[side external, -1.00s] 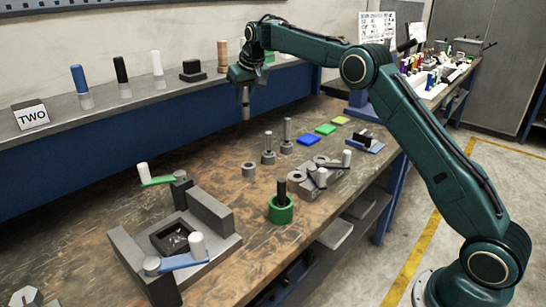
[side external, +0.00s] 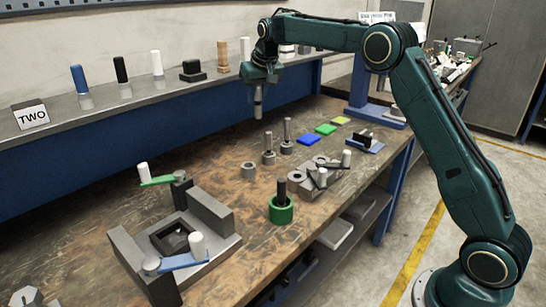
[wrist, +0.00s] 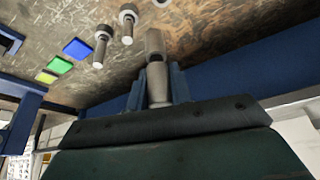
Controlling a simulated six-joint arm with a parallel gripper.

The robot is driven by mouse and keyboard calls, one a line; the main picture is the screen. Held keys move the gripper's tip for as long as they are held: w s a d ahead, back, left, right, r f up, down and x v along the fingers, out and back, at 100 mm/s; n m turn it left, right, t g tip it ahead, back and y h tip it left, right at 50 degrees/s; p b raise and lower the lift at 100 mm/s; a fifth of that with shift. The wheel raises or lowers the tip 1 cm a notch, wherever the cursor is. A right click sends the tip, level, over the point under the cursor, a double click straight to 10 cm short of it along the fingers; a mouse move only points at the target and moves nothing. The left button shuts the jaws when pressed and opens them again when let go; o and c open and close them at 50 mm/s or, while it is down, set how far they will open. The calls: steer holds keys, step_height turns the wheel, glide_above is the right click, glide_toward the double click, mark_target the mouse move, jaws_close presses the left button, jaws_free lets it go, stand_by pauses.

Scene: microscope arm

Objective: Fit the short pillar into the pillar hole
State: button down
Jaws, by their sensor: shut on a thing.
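My gripper (side external: 259,83) hangs above the back of the bench, pointing down. It is shut on a grey metal pillar (side external: 258,102), held upright clear of the bench top. In the wrist view the pillar (wrist: 156,45) stands out from between the two blue-grey fingers (wrist: 156,85). I cannot tell which part has the pillar hole. A grey ring (side external: 249,170) stands alone on the bench, and a block with rings (side external: 319,177) is to its right. Two upright pegs on round bases, a nearer one (side external: 268,149) and a farther one (side external: 287,135), stand between the gripper and that block.
A green cup with a black peg (side external: 281,209) stands at the front. A clamp fixture with a blue lever (side external: 185,261) and a green-lever clamp (side external: 160,180) are at left. Blue (side external: 308,140), green and yellow squares lie at back right. A shelf (side external: 135,100) with several handles runs behind.

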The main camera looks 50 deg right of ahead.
steer(key=s+d+m+h, duration=0.1)
steer(key=s+d+m, duration=0.2)
steer(key=s, duration=1)
steer(key=shift+s+g, duration=0.15)
steer(key=shift+g, duration=0.15)
glide_above(295, 172)
steer(key=s, duration=0.1)
step_height(295, 172, down, 16)
steer(key=shift+a+r, duration=0.15)
steer(key=shift+a, duration=0.3)
steer(key=shift+s, duration=0.1)
steer(key=shift+f, duration=2.15)
steer(key=shift+f, duration=0.1)
steer(key=c, duration=1.5)
jaws_free()
steer(key=shift+f, duration=0.1)
steer(key=shift+c, duration=0.2)
